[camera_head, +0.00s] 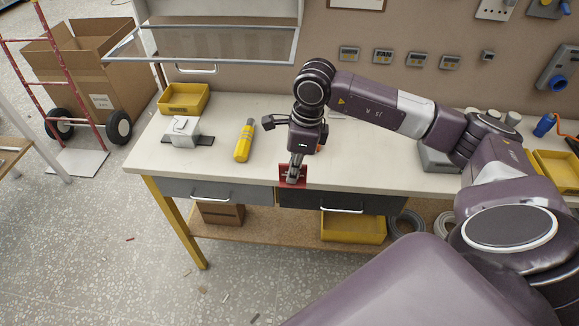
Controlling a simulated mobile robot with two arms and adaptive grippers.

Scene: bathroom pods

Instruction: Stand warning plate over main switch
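A small red plate (302,175) with pale marks is at the front edge of the workbench and overlaps the drawer line. My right gripper (281,150) is above the bench's front middle. Its fingers look spread apart, one pointing left and one down in front of the red plate. I cannot tell whether the lower finger touches the plate. A white device (184,129) on a dark base stands at the left of the bench; I cannot tell whether it is the main switch. My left gripper is not in view.
A yellow tool (244,142) lies left of the gripper. A yellow bin (183,98) stands at the back left. A grey box (437,158) is partly behind my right arm. The white benchtop (222,165) has clear room around the yellow tool.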

